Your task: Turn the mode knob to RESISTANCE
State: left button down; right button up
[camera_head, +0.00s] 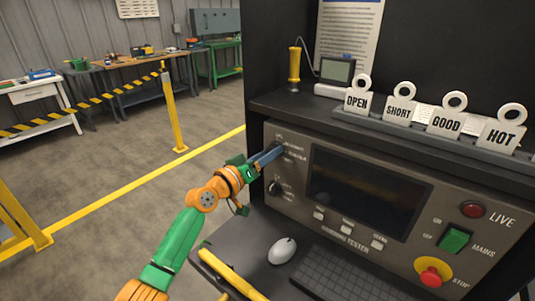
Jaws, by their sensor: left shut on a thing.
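The tester (448,193) is a grey-brown console with a dark screen (366,191). The mode knob is at the upper left of its panel, among small printed labels, and is mostly hidden behind my gripper. My left gripper (279,150) reaches it from the left and is shut on it. The labels are too small to read surely, so I cannot tell which mode the knob points to. A second dark knob (274,188) sits lower on the panel, apart from the gripper. My right gripper is not in view.
A red stop button (433,272), green mains switch (454,240) and red live lamp (473,210) are at the right. A mouse (282,251) and keyboard (350,278) lie below the panel. Tags OPEN, SHORT, GOOD and HOT (503,130) stand on the shelf above.

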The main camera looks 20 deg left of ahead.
pick_arm(q)
jog(key=shift+n+p, duration=0.4)
jog(key=shift+n, duration=1.9)
jog(key=c, duration=0.8)
grip_release()
jog(key=o, duration=0.4)
jog(key=shift+w+d, duration=0.1)
jog(key=shift+d, duration=0.05)
jog(key=shift+o, duration=0.2)
jog(key=v, duration=0.7)
